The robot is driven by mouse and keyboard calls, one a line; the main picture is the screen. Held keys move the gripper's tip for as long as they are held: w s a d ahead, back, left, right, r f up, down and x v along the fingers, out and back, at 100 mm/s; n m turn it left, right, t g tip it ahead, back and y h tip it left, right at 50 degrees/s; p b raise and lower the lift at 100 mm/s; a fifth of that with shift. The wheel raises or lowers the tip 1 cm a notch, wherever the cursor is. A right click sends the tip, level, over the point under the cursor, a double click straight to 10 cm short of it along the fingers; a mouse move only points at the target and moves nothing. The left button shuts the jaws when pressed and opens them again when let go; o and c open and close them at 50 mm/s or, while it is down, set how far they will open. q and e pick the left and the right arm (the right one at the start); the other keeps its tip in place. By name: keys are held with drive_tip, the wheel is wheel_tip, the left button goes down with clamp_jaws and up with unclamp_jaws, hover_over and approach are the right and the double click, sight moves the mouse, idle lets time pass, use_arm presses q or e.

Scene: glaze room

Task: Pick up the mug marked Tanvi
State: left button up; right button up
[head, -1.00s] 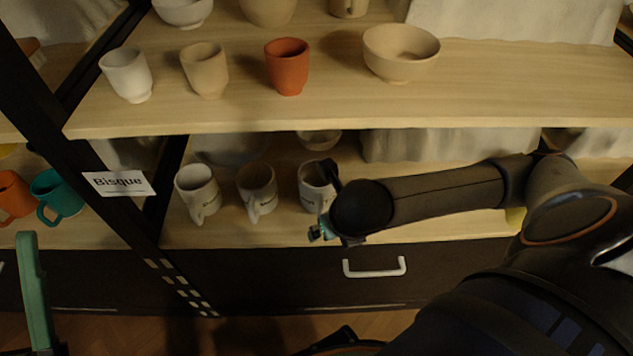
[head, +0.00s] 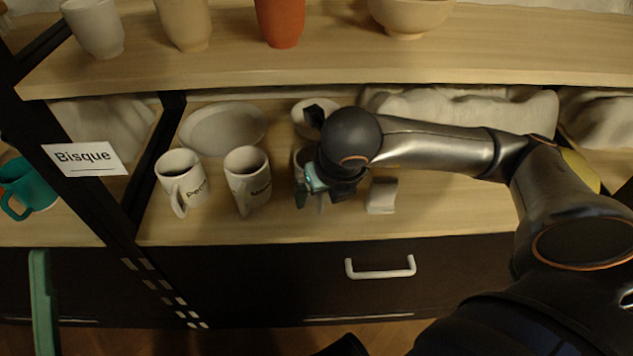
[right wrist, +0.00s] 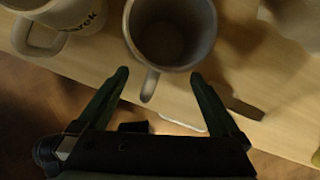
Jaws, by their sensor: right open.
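Three pale mugs stand upright in a row on the lower shelf. The left mug (head: 182,181) has lettering that starts "Pe". The middle mug (head: 248,180) has partly readable lettering, and its end "rek" shows in the right wrist view (right wrist: 75,12). The third mug (head: 299,157) is mostly hidden behind my right gripper (head: 312,182), and its name cannot be read. In the right wrist view, my right gripper (right wrist: 159,77) is open and empty. The third mug (right wrist: 168,28) is just beyond its fingertips, with its handle pointing between the fingers. My left gripper is not in view.
A small pale block or card (head: 382,195) stands right of the third mug. A bowl (head: 222,128) and a smaller bowl (head: 314,118) sit behind. The upper shelf (head: 520,62) overhangs. A "Bisque" sign (head: 84,157) is on the left post. A drawer handle (head: 380,267) projects below.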

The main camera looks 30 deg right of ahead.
drive_tip(key=w, duration=0.1)
drive_tip(key=w+d, duration=0.1)
drive_tip(key=w, duration=0.1)
drive_tip(key=shift+w+b, duration=0.2)
drive_tip(key=shift+b, duration=0.2)
drive_tip(key=shift+w+f+b, duration=0.1)
drive_tip(key=shift+f+b, duration=0.2)
drive_tip(key=shift+f, duration=0.6)
drive_tip(key=shift+w+d+f, duration=0.15)
drive_tip(key=shift+w+f, duration=0.15)
drive_tip(key=shift+f, duration=0.2)
drive_tip(key=shift+c, duration=0.2)
drive_tip(key=c, duration=1.2)
drive_tip(key=shift+c, duration=0.4)
drive_tip(key=shift+r, duration=0.15)
